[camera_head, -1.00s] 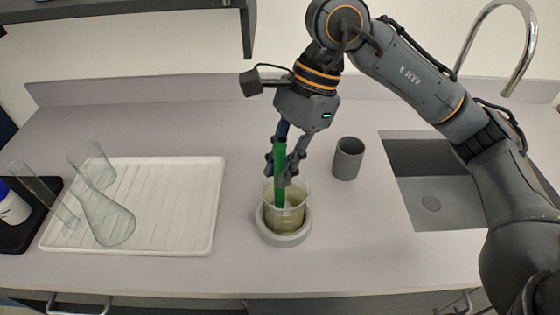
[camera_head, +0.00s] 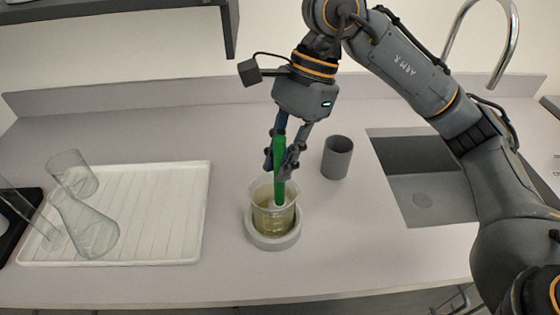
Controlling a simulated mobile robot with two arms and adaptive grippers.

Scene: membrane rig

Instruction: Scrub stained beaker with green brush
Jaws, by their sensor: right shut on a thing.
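The stained beaker (camera_head: 273,217) is clear glass with a murky yellow-brown tint. It stands upright in a round grey holder (camera_head: 272,241) on the counter. My right gripper (camera_head: 281,168) is above the beaker's mouth and shut on the green brush (camera_head: 279,158). The brush is nearly upright, with its lower part inside the beaker. Its lower end is hard to make out through the tinted glass. My left gripper is not in view.
A grey cup (camera_head: 337,158) stands behind and right of the beaker. A sink (camera_head: 425,185) with a tap (camera_head: 512,45) is at the right. A white drying tray (camera_head: 165,215) with a glass flask (camera_head: 88,230) and other glassware is at the left. A shelf (camera_head: 130,25) hangs at upper left.

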